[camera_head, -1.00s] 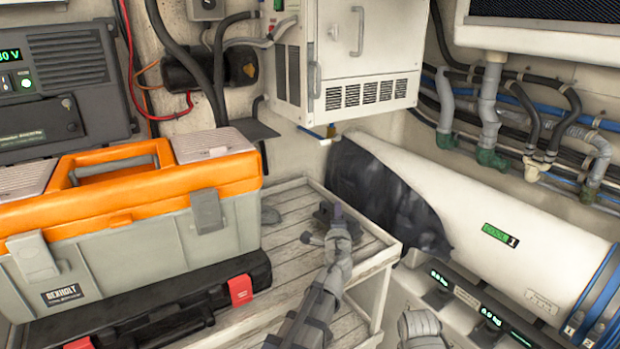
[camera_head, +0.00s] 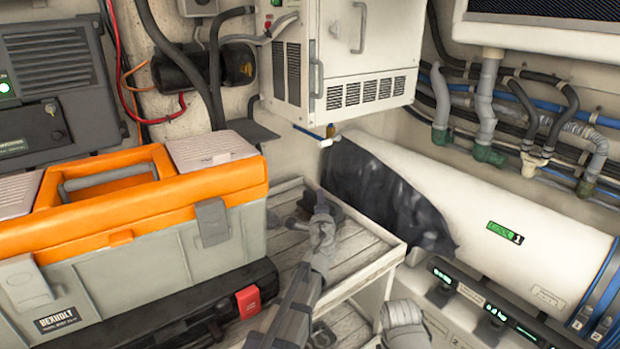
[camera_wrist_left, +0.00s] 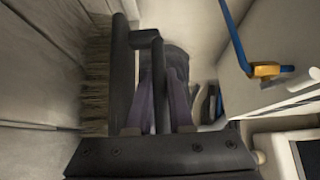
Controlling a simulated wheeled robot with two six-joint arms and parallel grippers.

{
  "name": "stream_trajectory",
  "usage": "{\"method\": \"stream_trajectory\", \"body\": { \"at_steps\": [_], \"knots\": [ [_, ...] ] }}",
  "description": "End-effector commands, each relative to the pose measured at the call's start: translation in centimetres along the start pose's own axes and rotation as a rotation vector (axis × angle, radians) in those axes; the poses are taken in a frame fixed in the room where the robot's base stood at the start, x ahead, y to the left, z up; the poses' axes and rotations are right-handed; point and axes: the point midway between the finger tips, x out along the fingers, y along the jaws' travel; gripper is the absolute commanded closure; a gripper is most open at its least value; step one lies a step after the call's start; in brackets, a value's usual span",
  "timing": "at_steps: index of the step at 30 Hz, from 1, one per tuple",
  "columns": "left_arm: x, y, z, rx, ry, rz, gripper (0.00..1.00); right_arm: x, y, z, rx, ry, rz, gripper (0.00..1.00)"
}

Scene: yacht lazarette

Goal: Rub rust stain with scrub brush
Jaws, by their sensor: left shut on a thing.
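My left gripper (camera_head: 321,212) is over the slatted white shelf top (camera_head: 350,258), near its back right part. It is shut on the dark handle of the scrub brush (camera_head: 308,201). In the left wrist view the brush (camera_wrist_left: 120,75) shows a black body and tan bristles facing the pale planks (camera_wrist_left: 40,75) at the left. I cannot tell whether the bristles touch the planks. The gripper fingers (camera_wrist_left: 162,115) are around the handle bar. I see no rust stain; the brush and my arm cover part of the shelf.
An orange and grey toolbox (camera_head: 140,250) and a black case with red latches (camera_head: 248,300) fill the shelf's left. A white cabinet (camera_head: 350,60) hangs behind. A white cylinder with a dark cover (camera_head: 480,205) lies at right, below pipes (camera_head: 487,100).

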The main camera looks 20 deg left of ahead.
Motion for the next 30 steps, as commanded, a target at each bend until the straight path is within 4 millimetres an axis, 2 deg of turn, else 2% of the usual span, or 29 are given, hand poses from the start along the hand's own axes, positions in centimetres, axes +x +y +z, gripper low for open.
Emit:
{"method": "stream_trajectory", "body": {
  "at_steps": [1,3,18,22,30],
  "knots": [
    [-0.1,-1.4,-0.1,0.002,0.002,-0.012,1.00,-1.1,0.1,0.1,0.000,0.000,0.000,0.50],
    [-0.2,-2.3,-0.2,0.002,0.003,-0.025,1.00,-1.7,0.2,0.1,0.000,0.000,0.000,0.50],
    [-0.4,-6.7,-0.5,0.002,0.000,-0.023,1.00,-6.2,0.6,0.4,0.001,0.000,0.000,0.50],
    [-0.4,-7.3,-0.6,0.002,-0.001,-0.023,1.00,-6.8,0.7,0.4,0.001,0.000,0.000,0.50],
    [-0.4,-7.2,-0.6,0.002,-0.001,-0.023,1.00,-6.6,0.6,0.4,0.001,0.000,0.000,0.50]
  ]
}}
